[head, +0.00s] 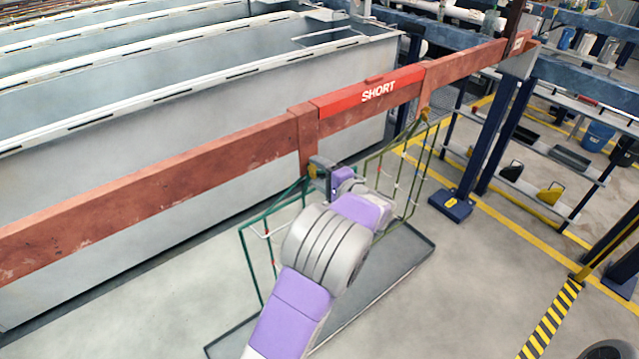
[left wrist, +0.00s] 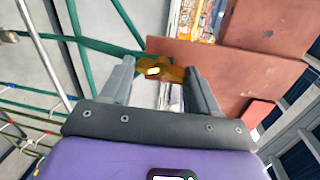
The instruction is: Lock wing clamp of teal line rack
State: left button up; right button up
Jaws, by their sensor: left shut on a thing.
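The teal line rack (head: 246,262) is a wire frame hanging at the brownish-red bar (head: 170,187). Its middle is hidden behind my arm in the head view. Teal tubes (left wrist: 85,60) also show in the left wrist view. My left gripper (head: 318,170) is at the rack's top, just below the bar. In the left wrist view, the brass-coloured wing clamp (left wrist: 165,73) lies between the fingertips of the left gripper (left wrist: 162,80), which is shut on it. The bar's reddish face (left wrist: 235,65) is just beyond the clamp. My right gripper is not in view.
A red block marked SHORT (head: 372,93) sits on the bar. An olive-green frame (head: 425,170) with a yellowish top piece stands right of my arm. A grey tray (head: 418,255) lies on the floor below. Long grey tanks (head: 200,85) stand behind; a blue post (head: 497,140) is at right.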

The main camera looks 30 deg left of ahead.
pick_arm(q)
jog(key=shift+n+b, duration=0.5)
jog(key=shift+b, duration=0.25)
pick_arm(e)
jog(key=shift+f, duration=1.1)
pick_arm(q)
jog(key=o, duration=1.1)
jog(key=shift+c, duration=0.2)
jog(key=shift+d, duration=0.1)
jog(key=p+v, duration=0.1)
jog(key=v, duration=0.6)
jog(key=shift+s+d+p, duration=0.15)
jog(key=shift+d+p, duration=0.05)
jog(key=shift+p, duration=0.1)
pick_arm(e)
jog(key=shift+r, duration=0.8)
